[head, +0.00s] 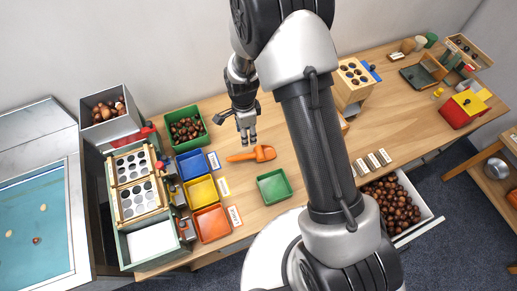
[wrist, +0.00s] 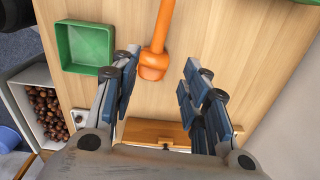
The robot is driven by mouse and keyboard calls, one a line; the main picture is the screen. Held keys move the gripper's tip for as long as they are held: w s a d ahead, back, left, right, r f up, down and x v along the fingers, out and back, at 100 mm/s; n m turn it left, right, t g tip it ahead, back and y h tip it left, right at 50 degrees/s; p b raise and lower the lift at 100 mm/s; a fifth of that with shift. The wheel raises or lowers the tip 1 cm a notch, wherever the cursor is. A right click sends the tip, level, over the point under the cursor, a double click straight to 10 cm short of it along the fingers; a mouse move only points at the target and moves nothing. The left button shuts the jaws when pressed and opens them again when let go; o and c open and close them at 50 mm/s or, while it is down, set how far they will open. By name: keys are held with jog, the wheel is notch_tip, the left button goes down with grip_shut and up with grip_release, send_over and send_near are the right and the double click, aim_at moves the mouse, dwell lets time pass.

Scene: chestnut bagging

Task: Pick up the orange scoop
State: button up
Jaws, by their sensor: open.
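The orange scoop (head: 252,155) lies on the wooden table near its middle, with its handle toward the left in the head view. In the wrist view the scoop (wrist: 155,57) points up and down in the picture, its thicker end nearest my gripper. My gripper (head: 247,138) is above the table just behind the scoop in the head view. In the wrist view my gripper (wrist: 160,80) has its fingers spread wide, with the scoop's thick end between and a little beyond them, closer to the left finger. Nothing is held.
An empty green tray (head: 273,187) stands just in front of the scoop. Blue (head: 194,165), yellow (head: 201,191) and orange (head: 211,223) trays stand to the left. A green bin of chestnuts (head: 169,123) is behind. A wooden block with holes (head: 352,85) stands right.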

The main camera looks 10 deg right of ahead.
aim_at(246, 155)
notch_tip(246, 155, down, 12)
jog(key=b, duration=0.2)
jog(key=shift+r+b, duration=0.1)
jog(key=shift+b, duration=0.25)
jog(key=shift+s+a+f+b, duration=0.1)
jog(key=shift+f+b, duration=0.15)
jog(key=shift+f, duration=0.65)
jog(key=shift+w+a+f+b, duration=0.15)
jog(key=shift+f+b, duration=0.15)
jog(key=shift+f, duration=0.55)
jog(key=shift+s+a+f+b, duration=0.15)
jog(key=shift+f+b, duration=0.1)
jog(key=shift+f, duration=0.65)
jog(key=shift+d, duration=0.1)
jog(key=shift+c, duration=0.2)
grip_shut()
